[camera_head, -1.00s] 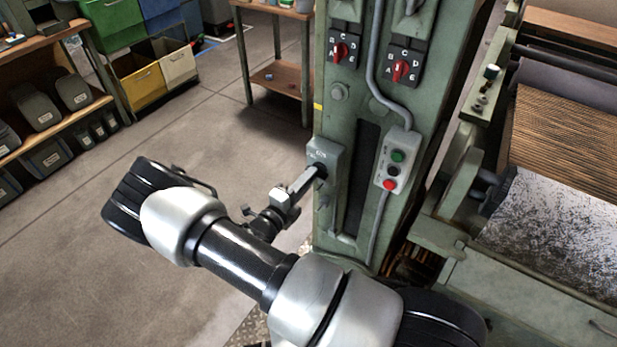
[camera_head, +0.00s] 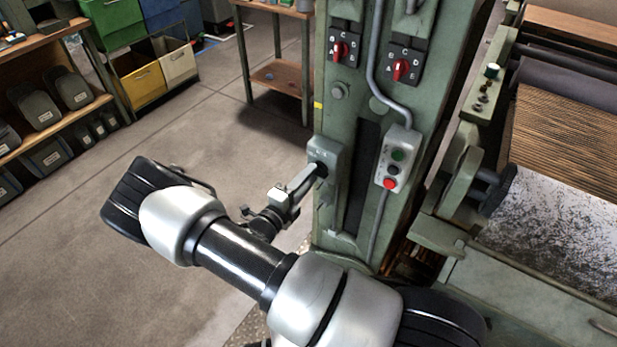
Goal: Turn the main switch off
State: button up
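The main switch is a grey box (camera_head: 329,152) low on the left of the green machine column, with a dark knob (camera_head: 320,169) on its front. My gripper (camera_head: 312,174) reaches it from the lower left. Its fingertips are at the knob and appear closed around it; they cover most of the knob, so its exact position is hidden. The gripper is rolled at a tilt. The box's small label looks dim.
A push-button box (camera_head: 396,162) with a dark green button and a red button sits right of the switch. Two red rotary selectors (camera_head: 341,50) (camera_head: 401,69) are above. A conduit (camera_head: 374,85) runs down the column. The floor at left is clear.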

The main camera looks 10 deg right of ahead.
jog(key=v, duration=1.7)
jog(key=shift+b, duration=0.3)
jog(key=shift+r, duration=0.1)
jog(key=s+d+r+m+g+y+p, duration=0.25)
jog(key=d+r+m+g, duration=0.3)
jog(key=r+m, duration=0.45)
jog(key=s+d+r+m+g+y+p, duration=0.1)
jog(key=s+d+r+m+g, duration=0.3)
jog(key=r+m+g, duration=0.6)
jog(key=s+d+r+m+t+y+p, duration=0.1)
jog(key=s+r+m+t+y, duration=0.3)
jog(key=r+m, duration=0.5)
jog(key=s+d+r+m+t+y+p, duration=0.2)
jog(key=r+m, duration=0.8)
jog(key=m, duration=0.6)
jog(key=s+t+y+p, duration=0.1)
jog(key=s+t+y, duration=0.1)
jog(key=y, duration=0.1)
jog(key=shift+d+r, duration=0.25)
jog(key=shift+r, duration=0.05)
jog(key=shift+s, duration=0.1)
